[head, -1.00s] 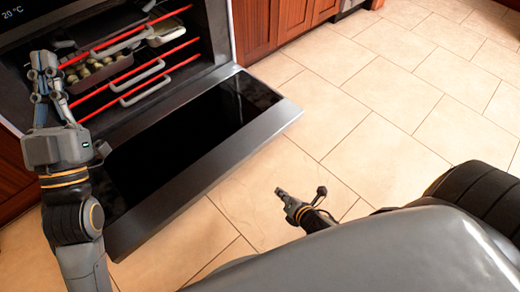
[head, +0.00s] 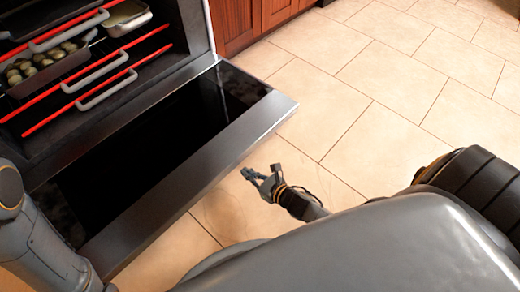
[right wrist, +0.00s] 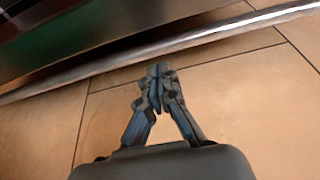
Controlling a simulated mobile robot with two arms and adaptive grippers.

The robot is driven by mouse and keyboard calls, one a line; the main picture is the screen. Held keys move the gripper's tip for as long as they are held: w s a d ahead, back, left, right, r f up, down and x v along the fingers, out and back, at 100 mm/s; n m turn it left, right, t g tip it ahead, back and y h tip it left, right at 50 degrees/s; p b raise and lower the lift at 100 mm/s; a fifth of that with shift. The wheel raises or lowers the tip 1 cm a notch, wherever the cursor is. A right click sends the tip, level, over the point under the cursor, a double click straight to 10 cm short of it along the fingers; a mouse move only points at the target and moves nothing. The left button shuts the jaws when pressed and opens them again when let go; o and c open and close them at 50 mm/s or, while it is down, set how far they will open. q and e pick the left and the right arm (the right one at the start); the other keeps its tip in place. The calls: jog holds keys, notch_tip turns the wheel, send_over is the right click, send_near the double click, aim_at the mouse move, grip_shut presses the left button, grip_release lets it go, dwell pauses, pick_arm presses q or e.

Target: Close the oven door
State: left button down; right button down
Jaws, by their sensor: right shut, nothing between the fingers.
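The oven door (head: 198,168) is folded down, wide open, with dark glass and a grey metal strip along its outer edge. Its edge also crosses the upper part of the right wrist view (right wrist: 130,55). My right gripper (head: 248,174) is shut and empty, beside the door's outer edge in the head view, and appears apart from it. In the right wrist view its fingertips (right wrist: 158,70) meet just short of the door's edge. Only part of my left arm shows at the lower left; its gripper is out of view.
The oven cavity holds racks with red front bars (head: 95,86) and several trays, one with round food (head: 45,64). Wooden cabinets (head: 237,22) stand right of the oven. The tiled floor (head: 370,110) right of the door is clear.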

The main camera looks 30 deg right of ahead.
jog(key=shift+w+a+r, duration=0.1)
jog(key=shift+w+r, duration=0.1)
jog(key=shift+r, duration=0.7)
jog(key=shift+w+r, duration=0.2)
jog(key=shift+r, duration=0.7)
jog(key=shift+r, duration=0.1)
